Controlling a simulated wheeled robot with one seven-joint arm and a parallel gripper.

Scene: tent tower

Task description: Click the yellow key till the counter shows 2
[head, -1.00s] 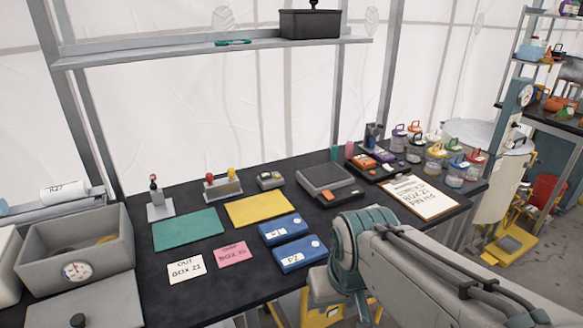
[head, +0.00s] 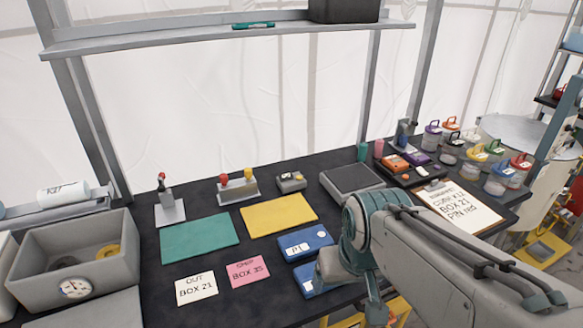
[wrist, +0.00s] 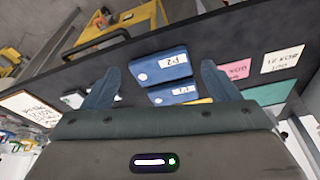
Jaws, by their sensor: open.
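A yellow knob (head: 248,174) stands beside a red knob (head: 223,179) on a small grey stand (head: 238,194) at the back of the black table; I cannot tell whether it is the yellow key. A small grey box (head: 291,182) with a pale face sits just right of it; any number on it is too small to read. My gripper (wrist: 160,85) is open and empty in the wrist view, over the table's front side. Blue boxes P2 (wrist: 160,66) and P1 (wrist: 173,92) show between its fingers. The head view does not show the fingertips clearly.
A green mat (head: 200,239) and a yellow mat (head: 278,215) lie before the stand. A grey scale-like device (head: 352,179), a clipboard (head: 458,205) and several lidded jars stand right. A grey bin (head: 70,262) is left. A shelf (head: 200,35) spans above.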

